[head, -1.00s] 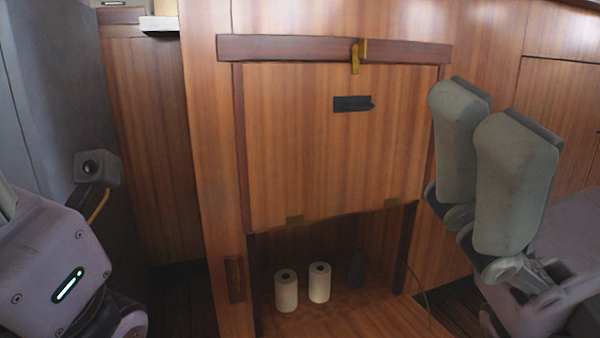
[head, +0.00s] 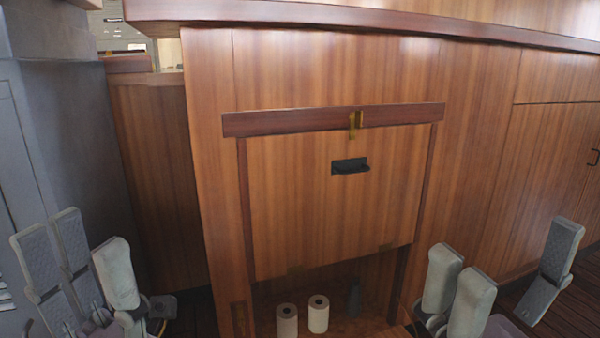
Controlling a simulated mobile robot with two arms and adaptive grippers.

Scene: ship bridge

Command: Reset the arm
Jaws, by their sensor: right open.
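My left gripper (head: 85,235) is at the lower left of the head view. Its grey fingers point up and stand apart, with the dark inner pads of two fingers showing and nothing between them. My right gripper (head: 512,252) is at the lower right, also fingers up, open and empty. A wide gap separates its two pale fingers from the single dark-padded one. Most of both arms is out of the picture.
A wooden panel (head: 300,220) with a dark recessed handle (head: 350,166) and a brass latch (head: 352,122) covers the upper part of a niche. A grey wall (head: 85,150) is at the left; a ledge overhangs above.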

